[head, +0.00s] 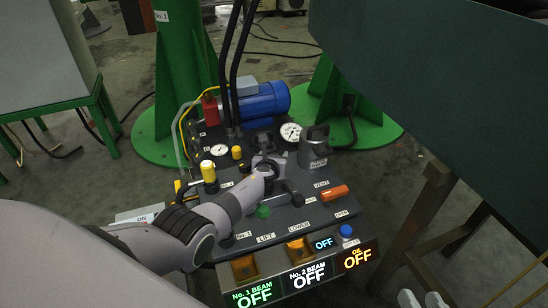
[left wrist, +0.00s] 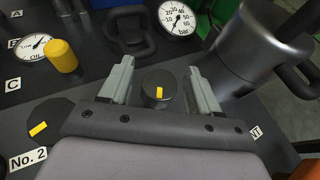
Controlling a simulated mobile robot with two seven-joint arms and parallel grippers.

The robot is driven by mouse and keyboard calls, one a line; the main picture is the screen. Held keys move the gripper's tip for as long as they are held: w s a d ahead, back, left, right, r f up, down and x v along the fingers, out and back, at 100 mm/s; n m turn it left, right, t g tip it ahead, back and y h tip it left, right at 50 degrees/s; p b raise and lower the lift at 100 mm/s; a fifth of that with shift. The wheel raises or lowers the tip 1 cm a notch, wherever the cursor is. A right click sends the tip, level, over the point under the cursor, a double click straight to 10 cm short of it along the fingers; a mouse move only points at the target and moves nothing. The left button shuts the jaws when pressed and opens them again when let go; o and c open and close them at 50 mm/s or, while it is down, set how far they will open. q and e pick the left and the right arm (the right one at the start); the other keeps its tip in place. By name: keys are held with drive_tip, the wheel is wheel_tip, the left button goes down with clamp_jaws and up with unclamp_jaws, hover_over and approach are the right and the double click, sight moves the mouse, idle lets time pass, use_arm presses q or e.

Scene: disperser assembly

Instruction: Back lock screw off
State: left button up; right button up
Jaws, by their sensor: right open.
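My left gripper (head: 268,166) is over the back part of the black control panel (head: 285,215). In the left wrist view, my left gripper (left wrist: 160,98) is open, its two grey fingers on either side of a dark round screw knob (left wrist: 157,92) with a yellow mark. Gaps show between the knob and both fingers. Another dark round part (left wrist: 45,122) with a yellow mark lies near the "No. 2" label. The left arm hides part of the panel in the head view. My right gripper (head: 424,299) shows only its grey fingertips, apart, at the bottom right edge.
A yellow-topped knob (head: 208,171), pressure gauge (head: 290,132) and grey canister (head: 313,146) stand near the left gripper. An orange handle (head: 334,192) is to its right. A blue motor (head: 262,102) is behind. Lit OFF displays (head: 307,276) line the front.

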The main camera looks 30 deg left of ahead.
use_arm(q)
drive_tip(key=c, duration=0.8)
drive_tip(key=shift+w+n+y+b, duration=0.1)
drive_tip(key=shift+n+y+b, duration=0.5)
drive_tip(key=shift+y, duration=0.1)
drive_tip(key=shift+f+n+g+y+b, duration=0.15)
drive_tip(key=shift+n+g+y+b, duration=0.65)
drive_tip(key=shift+n+y+b, duration=0.3)
drive_tip(key=shift+n+g+y+b, duration=0.4)
drive_tip(key=shift+n+y+b, duration=0.05)
drive_tip(key=shift+n+y, duration=0.05)
drive_tip(key=shift+r, duration=0.2)
use_arm(e)
drive_tip(key=shift+s+d+r+n+t+h, duration=0.1)
drive_tip(key=shift+s+d+n+t+h, duration=0.25)
drive_tip(key=shift+d, duration=0.3)
drive_tip(key=shift+s+d+n+t+h, duration=0.1)
drive_tip(key=shift+d+n+t, duration=0.25)
drive_tip(key=shift+d+t, duration=0.25)
use_arm(q)
drive_tip(key=o, duration=1)
